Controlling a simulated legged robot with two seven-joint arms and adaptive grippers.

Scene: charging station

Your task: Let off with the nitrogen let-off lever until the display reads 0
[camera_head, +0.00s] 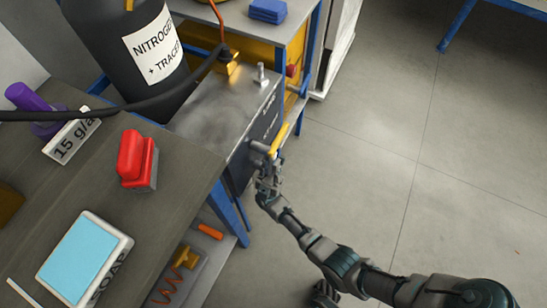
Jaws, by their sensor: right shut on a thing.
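The grey metal charging box (215,105) stands between the wooden bench and a back table. A yellow lever (280,137) sticks out from its right-hand front face. My right gripper (266,163) reaches up to that face from below and is shut on the lever near its lower end, hiding part of it. The front face is seen at a steep angle, with small markings, and I cannot read any display on it. A black cylinder marked "NITROGEN + TRACER" (153,45) stands behind the box.
A black hose (75,115) runs across to a brass fitting (233,66) on the box. Grey floor at right is clear.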

